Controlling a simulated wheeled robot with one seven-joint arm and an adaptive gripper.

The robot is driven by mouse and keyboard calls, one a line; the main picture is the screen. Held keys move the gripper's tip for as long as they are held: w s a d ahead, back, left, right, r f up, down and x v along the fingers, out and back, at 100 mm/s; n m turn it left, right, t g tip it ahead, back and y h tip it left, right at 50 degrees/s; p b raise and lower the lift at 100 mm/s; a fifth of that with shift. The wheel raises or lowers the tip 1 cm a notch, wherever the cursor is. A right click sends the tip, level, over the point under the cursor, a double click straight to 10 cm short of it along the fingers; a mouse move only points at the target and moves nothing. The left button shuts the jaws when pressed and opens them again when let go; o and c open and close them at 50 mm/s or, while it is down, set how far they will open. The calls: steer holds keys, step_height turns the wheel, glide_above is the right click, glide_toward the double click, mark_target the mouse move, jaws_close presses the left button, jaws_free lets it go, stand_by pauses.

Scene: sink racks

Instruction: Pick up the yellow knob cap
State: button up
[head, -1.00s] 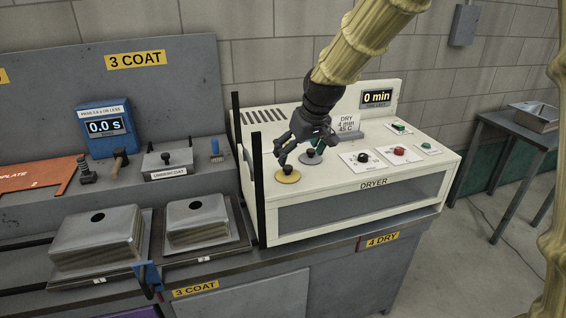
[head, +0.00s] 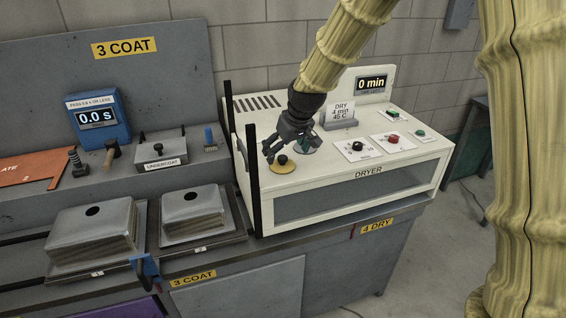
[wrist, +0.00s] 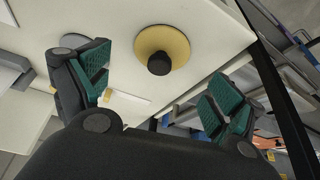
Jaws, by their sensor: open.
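The yellow knob cap (head: 283,165) is a flat yellow disc with a black knob on top. It lies on the dryer's white top near its left front corner. In the wrist view the yellow disc (wrist: 177,43) shows ahead of and between the two green-padded fingers. My gripper (head: 272,154) is open and empty, just above and beside the cap in the head view. In the wrist view the fingers (wrist: 160,95) stand wide apart and do not appear to touch the cap. A second, grey cap (head: 308,147) sits behind, partly hidden by my gripper.
The dryer (head: 345,195) has dials and buttons at right and a sign holder (head: 340,122) behind. A black post (head: 253,180) rises at its left front corner. Metal sinks (head: 92,222) on racks and an undercoat box (head: 162,152) stand to the left.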

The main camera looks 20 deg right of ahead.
mark_target(283, 157)
steer(key=x, duration=0.1)
steer(key=p+x, duration=0.1)
steer(key=x, duration=0.1)
steer(key=shift+w+r, duration=0.1)
steer(key=shift+w, duration=0.15)
steer(key=shift+p+x, duration=0.4)
steer(key=shift+x, duration=0.4)
steer(key=shift+s, duration=0.1)
steer(key=c, duration=1.1)
